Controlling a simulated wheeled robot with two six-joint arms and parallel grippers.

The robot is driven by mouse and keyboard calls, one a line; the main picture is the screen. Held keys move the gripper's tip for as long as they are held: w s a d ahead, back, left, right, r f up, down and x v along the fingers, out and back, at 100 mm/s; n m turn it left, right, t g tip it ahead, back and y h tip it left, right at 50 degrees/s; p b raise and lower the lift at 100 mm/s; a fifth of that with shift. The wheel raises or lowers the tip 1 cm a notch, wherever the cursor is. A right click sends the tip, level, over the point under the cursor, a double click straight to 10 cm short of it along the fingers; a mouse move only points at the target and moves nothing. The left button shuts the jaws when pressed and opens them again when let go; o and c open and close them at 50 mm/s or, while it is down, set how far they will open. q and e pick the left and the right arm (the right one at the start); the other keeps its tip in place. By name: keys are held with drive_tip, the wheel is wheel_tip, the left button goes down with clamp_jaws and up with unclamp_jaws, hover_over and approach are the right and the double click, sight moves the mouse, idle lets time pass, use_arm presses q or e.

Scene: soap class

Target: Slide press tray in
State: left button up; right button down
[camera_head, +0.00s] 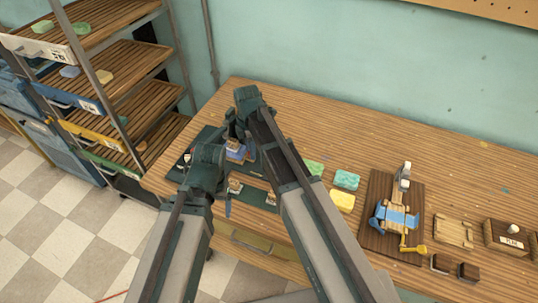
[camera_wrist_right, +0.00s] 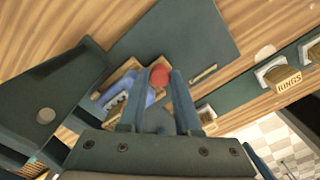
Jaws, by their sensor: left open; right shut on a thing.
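A small wooden frame (camera_wrist_right: 122,76) with a blue part (camera_wrist_right: 136,97) lies on a dark green mat (camera_wrist_right: 185,40) in the right wrist view. A red knob (camera_wrist_right: 160,75) shows between the fingers of my right gripper (camera_wrist_right: 159,82), which is shut on it. In the head view my right gripper (camera_head: 235,128) is over the mat at the table's left end, beside the blue part (camera_head: 237,152), which the arms partly hide. My left gripper (camera_head: 227,192) is open, near the mat's front. I cannot tell how far in the tray sits.
Another board (camera_head: 378,188) with a blue strip and a white lever stands to the right. Green and yellow soaps (camera_head: 342,200) lie between. A wooden plate (camera_head: 454,231) and a labelled box (camera_head: 508,238) are at far right. Shelves (camera_head: 110,70) stand left. The table's back is clear.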

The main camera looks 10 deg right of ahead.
sight(245, 155)
drive_tip(key=shift+w+a, duration=0.65)
drive_tip(key=shift+a, duration=0.3)
drive_tip(key=c, duration=0.9)
unclamp_jaws()
drive_tip(key=shift+a, duration=0.1)
drive_tip(key=shift+r, duration=0.1)
wheel_tip(245, 155, up, 14)
drive_tip(key=p, duration=1.4)
drive_tip(key=shift+f, duration=0.25)
